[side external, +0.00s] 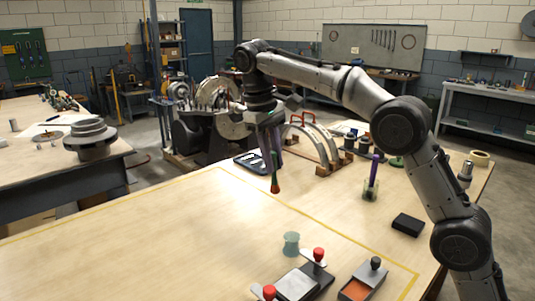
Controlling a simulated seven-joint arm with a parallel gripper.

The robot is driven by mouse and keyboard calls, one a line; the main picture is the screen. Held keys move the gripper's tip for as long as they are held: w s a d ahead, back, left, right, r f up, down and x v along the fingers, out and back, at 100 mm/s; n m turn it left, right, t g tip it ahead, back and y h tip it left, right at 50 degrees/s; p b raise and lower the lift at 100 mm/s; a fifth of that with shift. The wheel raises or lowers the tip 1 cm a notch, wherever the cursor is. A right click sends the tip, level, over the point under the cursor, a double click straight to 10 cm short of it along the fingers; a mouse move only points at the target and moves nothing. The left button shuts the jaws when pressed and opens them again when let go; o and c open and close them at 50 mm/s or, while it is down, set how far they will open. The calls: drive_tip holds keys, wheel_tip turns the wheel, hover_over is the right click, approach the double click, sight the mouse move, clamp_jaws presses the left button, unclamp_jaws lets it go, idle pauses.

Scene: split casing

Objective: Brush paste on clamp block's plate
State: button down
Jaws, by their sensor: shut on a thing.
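My gripper (270,142) is in the air over the back middle of the table, shut on a slim brush-like tool (275,183). The tool hangs down with a reddish and dark green lower part, clear of the clamp block. The clamp block (318,290) is at the front edge, with a pale flat plate (296,285) between two red-knobbed clamps (318,256). To its right is a dark open box (362,290) of orange material, probably the paste, with a dark knob at its far end. The tool's tip is too small to tell if it carries paste.
A pale green cup (291,243) stands behind the clamp block. A glass jar with a purple-handled tool (371,185) and a black block (408,224) are to the right. Curved casing parts (322,145) and a dark tray (249,162) stand at the back. The table's left half is clear.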

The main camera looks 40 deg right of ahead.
drive_tip(key=s+a+f+y, duration=0.1)
drive_tip(key=s+a, duration=0.1)
drive_tip(key=s, duration=0.6)
drive_tip(key=s+a+y, duration=0.1)
drive_tip(key=s+a, duration=0.2)
drive_tip(key=s, duration=0.5)
wheel_tip(320, 180, down, 11)
drive_tip(key=g, duration=0.1)
drive_tip(key=shift+d+f, duration=0.2)
drive_tip(key=shift+s+f, duration=0.1)
drive_tip(key=shift+f, duration=0.95)
